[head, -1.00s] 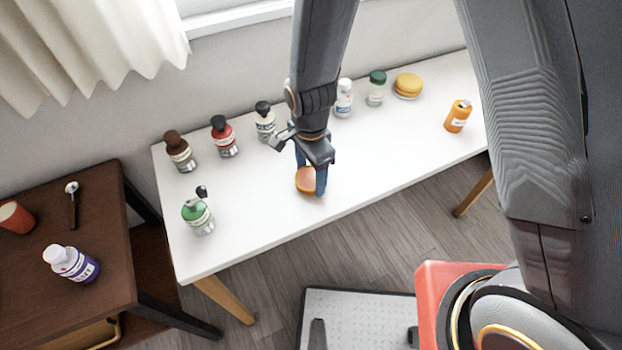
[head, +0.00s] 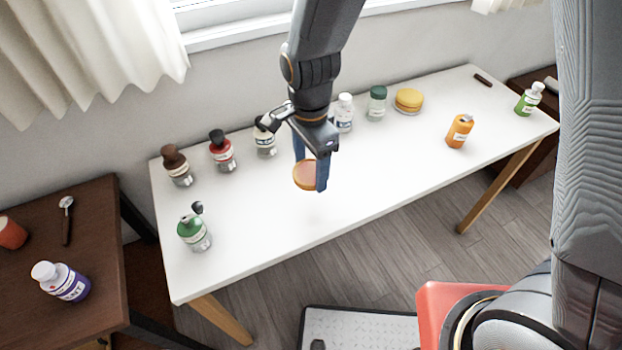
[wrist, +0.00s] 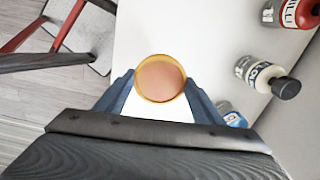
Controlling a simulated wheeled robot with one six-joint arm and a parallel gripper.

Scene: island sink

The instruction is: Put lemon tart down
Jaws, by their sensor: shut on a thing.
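The lemon tart (head: 305,175) is a small round orange-brown tart with a golden rim. My gripper (head: 311,176) is shut on it, with one blue finger on each side. The tart is over the middle of the white table (head: 260,215), and it looks raised a little above the top. In the wrist view the tart (wrist: 160,78) sits between the two fingertips (wrist: 160,88), with its pinkish-orange filling facing the camera. The far finger is partly hidden by the tart in the head view.
Several bottles stand along the table's back, among them a red-labelled one (head: 222,152) and a green-capped jar (head: 376,103). A green bottle (head: 194,232) is at the left end. A yellow round cake (head: 408,100) and orange bottle (head: 459,131) stand right. The table's front middle is clear.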

